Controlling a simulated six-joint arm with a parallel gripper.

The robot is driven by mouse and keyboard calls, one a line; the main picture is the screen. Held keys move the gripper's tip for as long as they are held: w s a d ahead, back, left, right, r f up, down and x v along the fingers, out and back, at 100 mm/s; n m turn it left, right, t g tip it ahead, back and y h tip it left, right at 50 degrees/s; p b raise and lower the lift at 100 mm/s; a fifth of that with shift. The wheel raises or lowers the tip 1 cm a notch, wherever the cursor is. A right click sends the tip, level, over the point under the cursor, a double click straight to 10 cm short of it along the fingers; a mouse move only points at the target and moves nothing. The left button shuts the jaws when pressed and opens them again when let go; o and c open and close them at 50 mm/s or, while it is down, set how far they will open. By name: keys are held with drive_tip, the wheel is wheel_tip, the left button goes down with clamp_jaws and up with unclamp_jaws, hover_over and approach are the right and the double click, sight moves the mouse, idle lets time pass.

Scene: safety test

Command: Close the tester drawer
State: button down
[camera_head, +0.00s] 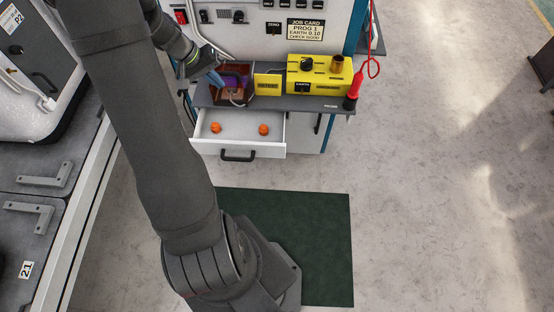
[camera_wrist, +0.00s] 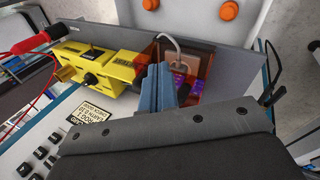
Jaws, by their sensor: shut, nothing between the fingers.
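The tester drawer (camera_head: 240,125) is a white drawer under the tester's shelf, pulled open toward the bottom of the head view. It has a black handle (camera_head: 238,155) on its front and two orange knobs (camera_head: 263,129) inside. Part of the drawer (camera_wrist: 190,14) also shows at the top of the wrist view. My gripper (camera_head: 217,80) is shut and empty, with blue fingers. It is above the shelf at the open brown box, away from the drawer handle. In the wrist view its fingertips (camera_wrist: 160,72) point at the box, and they hide part of it.
The brown box (camera_head: 236,70) holds a device with a grey cable and purple parts. A yellow tester unit (camera_head: 325,77) and a red probe (camera_head: 352,90) stand to its right. A green mat (camera_head: 320,230) lies on the floor.

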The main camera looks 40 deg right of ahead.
drive_tip(key=s+d+f+m+g+y, duration=0.1)
drive_tip(key=s+d+f+m+y, duration=0.2)
drive_tip(key=s, duration=0.7)
drive_tip(key=s+d+f+m+g+y, duration=0.15)
drive_tip(key=s+d, duration=0.35)
drive_tip(key=s, duration=0.5)
drive_tip(key=s+a+f+m+t+y, duration=0.5)
drive_tip(key=s+f+m+t+y, duration=0.15)
drive_tip(key=m, duration=0.65)
drive_tip(key=s+a+f+m+t+y, duration=0.5)
drive_tip(key=s+f+m+t, duration=0.15)
drive_tip(key=m, duration=0.55)
drive_tip(key=m+t+h, duration=1)
drive_tip(key=m+h, duration=0.1)
drive_tip(key=m, duration=0.8)
approach(274, 152)
drive_tip(key=w+a, duration=0.3)
drive_tip(key=shift+w+d+f+n, duration=0.2)
drive_tip(key=shift+w+d+n, duration=0.05)
drive_tip(key=shift+w+d, duration=1.1)
drive_tip(key=shift+d, duration=0.05)
